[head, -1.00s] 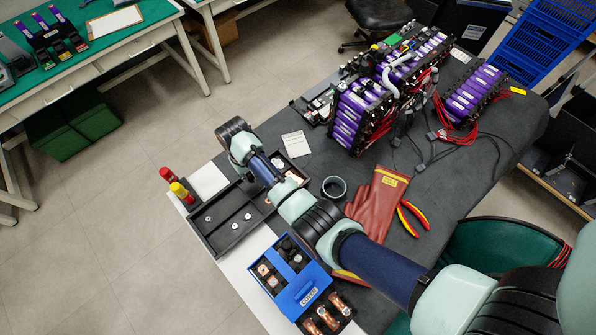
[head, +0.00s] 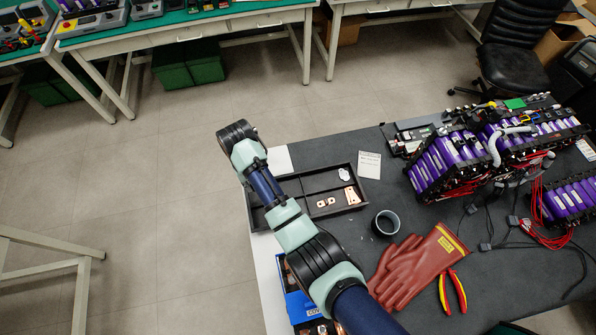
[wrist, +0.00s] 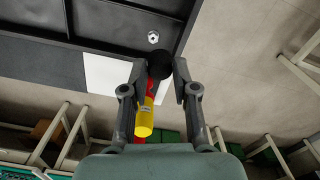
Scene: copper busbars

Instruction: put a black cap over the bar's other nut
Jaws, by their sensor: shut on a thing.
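My gripper (wrist: 160,75) is shut on a black cap (wrist: 160,62), held between its fingertips in the wrist view. A silver nut (wrist: 153,37) shows just beyond the cap on the dark floor of the black tray (wrist: 105,38). The cap is apart from the nut in the picture; its height above the tray is unclear. Copper pieces (head: 350,195) and a pale silvery item (head: 345,174) lie in the tray's right part. I cannot tell which piece is the task's bar.
A blue bin (head: 298,305) is partly under my arm. A dark cup (head: 386,223), red gloves (head: 415,265), pliers (head: 452,290) and purple battery modules (head: 455,155) occupy the bench.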

